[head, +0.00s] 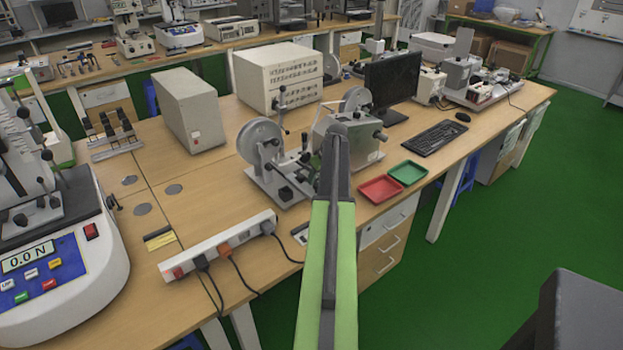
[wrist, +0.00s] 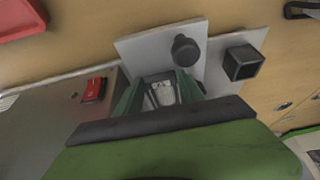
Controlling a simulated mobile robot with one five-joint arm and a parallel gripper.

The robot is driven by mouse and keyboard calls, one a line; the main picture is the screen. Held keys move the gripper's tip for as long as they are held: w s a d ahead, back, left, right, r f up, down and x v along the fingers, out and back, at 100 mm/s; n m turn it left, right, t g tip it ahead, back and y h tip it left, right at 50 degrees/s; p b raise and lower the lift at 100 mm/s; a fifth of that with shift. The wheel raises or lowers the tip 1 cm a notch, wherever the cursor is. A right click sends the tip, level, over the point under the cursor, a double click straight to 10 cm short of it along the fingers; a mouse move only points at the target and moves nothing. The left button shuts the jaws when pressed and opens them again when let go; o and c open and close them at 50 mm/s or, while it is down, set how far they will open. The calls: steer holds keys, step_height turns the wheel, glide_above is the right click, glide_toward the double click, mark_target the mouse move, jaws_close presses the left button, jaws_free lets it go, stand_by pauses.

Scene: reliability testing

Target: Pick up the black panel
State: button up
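No object is clearly identifiable as the black panel. A dark monitor (head: 392,80) stands towards the back right of the bench in the head view. My gripper (wrist: 158,92) shows in the wrist view with its two green fingers apart, and a pale metal part is visible between them. The fingers are over or beside a light plate with a black knob (wrist: 186,50); contact cannot be told. A black square block (wrist: 243,62) is to their right. In the head view my arm hides the gripper's fingertips.
A reel machine (head: 262,145) stands beside my arm. The red tray (head: 380,189) and green tray (head: 408,173) lie near the front edge. A power strip (head: 218,246) with cables, a force tester (head: 60,265) and a keyboard (head: 434,139) occupy the bench. Green floor is open at right.

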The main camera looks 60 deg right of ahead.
steer(key=c, duration=0.6)
step_height(320, 180, up, 10)
steer(key=p, duration=1)
steer(key=shift+f, duration=0.1)
step_height(320, 180, down, 7)
steer(key=b, duration=0.7)
